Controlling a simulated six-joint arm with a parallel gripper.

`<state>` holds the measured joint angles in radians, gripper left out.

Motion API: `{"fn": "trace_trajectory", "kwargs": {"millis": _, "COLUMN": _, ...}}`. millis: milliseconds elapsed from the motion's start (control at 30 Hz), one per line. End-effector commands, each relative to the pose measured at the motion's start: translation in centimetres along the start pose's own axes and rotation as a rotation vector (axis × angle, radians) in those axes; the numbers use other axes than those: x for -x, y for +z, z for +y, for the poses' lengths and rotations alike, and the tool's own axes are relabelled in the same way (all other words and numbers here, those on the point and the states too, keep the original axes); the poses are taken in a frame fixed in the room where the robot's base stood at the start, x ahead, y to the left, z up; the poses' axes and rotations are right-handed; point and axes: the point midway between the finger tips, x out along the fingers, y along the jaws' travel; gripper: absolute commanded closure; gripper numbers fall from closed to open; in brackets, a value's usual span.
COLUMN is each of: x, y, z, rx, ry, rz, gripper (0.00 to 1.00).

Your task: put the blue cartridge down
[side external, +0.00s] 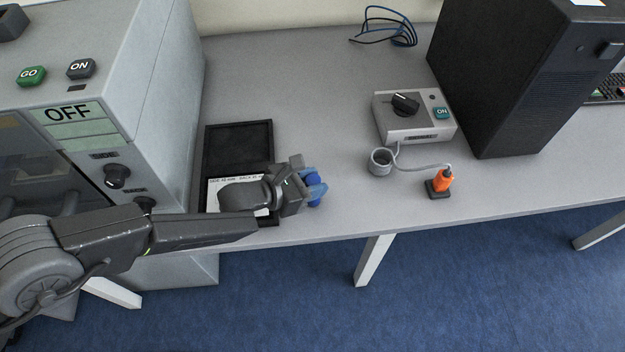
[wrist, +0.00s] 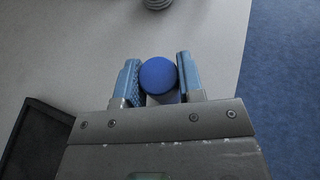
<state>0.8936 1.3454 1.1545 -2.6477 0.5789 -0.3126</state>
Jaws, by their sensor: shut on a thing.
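The blue cartridge (wrist: 158,76) shows as a round blue end between the two light-blue fingers of my gripper (wrist: 157,82) in the wrist view. My gripper is shut on it. In the side view the cartridge (side external: 314,190) is partly hidden by the fingers of my gripper (side external: 313,186). They are near the table's front edge, just right of the black tray (side external: 238,127). I cannot tell whether the cartridge touches the grey table (side external: 310,100).
A black cabinet (side external: 510,75) is at the right. A machine marked OFF (side external: 100,100) is at the left.

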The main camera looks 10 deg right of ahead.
Motion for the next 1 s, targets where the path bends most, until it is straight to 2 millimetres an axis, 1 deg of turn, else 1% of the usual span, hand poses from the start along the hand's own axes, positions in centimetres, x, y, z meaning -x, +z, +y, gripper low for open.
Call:
{"fn": "trace_trajectory", "kwargs": {"millis": 200, "x": -0.02, "y": 0.1, "z": 0.01, "rx": 0.0, "ry": 0.0, "rz": -0.002, "gripper": 0.89}}
{"fn": "trace_trajectory", "kwargs": {"millis": 333, "x": -0.14, "y": -0.22, "z": 0.01, "rx": 0.0, "ry": 0.0, "rz": -0.001, "gripper": 0.89}}
{"fn": "trace_trajectory", "kwargs": {"millis": 367, "x": -0.15, "y": -0.26, "z": 0.01, "rx": 0.0, "ry": 0.0, "rz": -0.001, "gripper": 0.64}}
{"fn": "trace_trajectory", "kwargs": {"millis": 600, "x": -0.13, "y": -0.21, "z": 0.02, "rx": 0.0, "ry": 0.0, "rz": -0.001, "gripper": 0.41}}
{"fn": "trace_trajectory", "kwargs": {"millis": 633, "x": -0.13, "y": -0.21, "z": 0.02, "rx": 0.0, "ry": 0.0, "rz": -0.001, "gripper": 0.4}}
{"fn": "trace_trajectory", "kwargs": {"millis": 867, "x": -0.1, "y": -0.12, "z": 0.02, "rx": 0.0, "ry": 0.0, "rz": -0.001, "gripper": 0.4}}
{"fn": "trace_trajectory", "kwargs": {"millis": 1000, "x": 0.4, "y": 0.2, "z": 0.05, "rx": 0.0, "ry": 0.001, "rz": -0.001, "gripper": 0.4}}
